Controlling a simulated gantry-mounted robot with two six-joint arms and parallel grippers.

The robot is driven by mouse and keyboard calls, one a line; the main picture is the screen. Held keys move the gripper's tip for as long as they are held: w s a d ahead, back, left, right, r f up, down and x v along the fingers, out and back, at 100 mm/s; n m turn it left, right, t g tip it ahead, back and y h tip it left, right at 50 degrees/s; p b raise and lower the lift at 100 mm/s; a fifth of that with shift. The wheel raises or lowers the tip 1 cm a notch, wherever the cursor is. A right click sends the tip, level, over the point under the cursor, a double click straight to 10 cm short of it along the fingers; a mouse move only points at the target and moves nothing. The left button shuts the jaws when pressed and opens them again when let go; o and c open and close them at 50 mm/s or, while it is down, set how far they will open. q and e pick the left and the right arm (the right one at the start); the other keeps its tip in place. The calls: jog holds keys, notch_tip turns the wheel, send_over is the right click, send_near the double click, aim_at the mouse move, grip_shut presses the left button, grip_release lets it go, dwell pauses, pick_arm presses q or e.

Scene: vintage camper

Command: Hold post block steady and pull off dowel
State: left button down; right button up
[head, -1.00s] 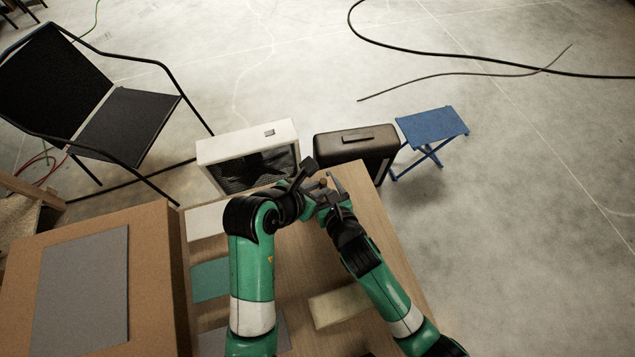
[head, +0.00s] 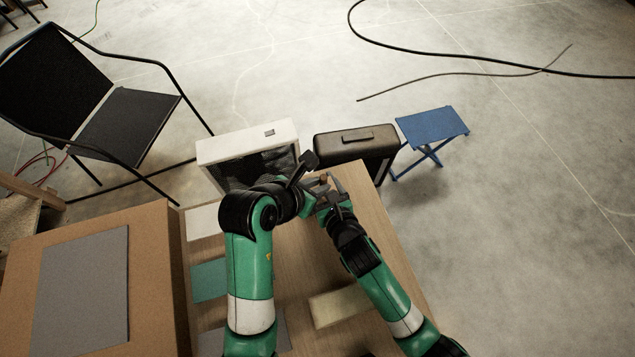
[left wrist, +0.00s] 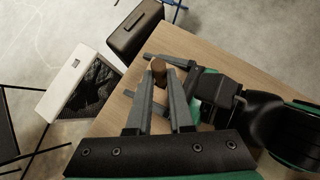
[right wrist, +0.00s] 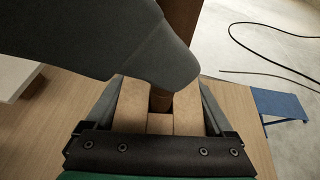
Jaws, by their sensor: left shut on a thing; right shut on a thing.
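The post block (right wrist: 130,108) is pale wood and sits between the fingers of my right gripper (right wrist: 160,108), which is shut on it. The brown dowel (right wrist: 161,101) shows at the block's middle, its lower end between two pale upright parts. I cannot tell how deep it sits. A grey finger of my left gripper covers much of the dowel in the right wrist view. In the left wrist view my left gripper (left wrist: 160,78) is shut on the dowel (left wrist: 158,66), near its rounded top. In the head view both grippers meet closely, left (head: 312,190) and right (head: 336,192).
The wooden table (head: 375,215) holds a pale block (head: 338,306) near its right edge and flat coloured pieces, including a green one (head: 209,280). A cardboard box (head: 155,290) stands at left. A white heater-like box (head: 248,145) and a dark case (head: 355,150) stand beyond.

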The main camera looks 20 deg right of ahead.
pick_arm(q)
jog(key=shift+r, duration=0.6)
pick_arm(e)
jog(key=o, duration=1.2)
pick_arm(q)
notch_tip(320, 180, up, 4)
pick_arm(e)
jog(key=shift+o, duration=0.2)
jog(key=shift+s, duration=0.1)
jog(key=v, duration=1.1)
jog(key=shift+s+r, duration=0.2)
jog(key=shift+s, duration=0.2)
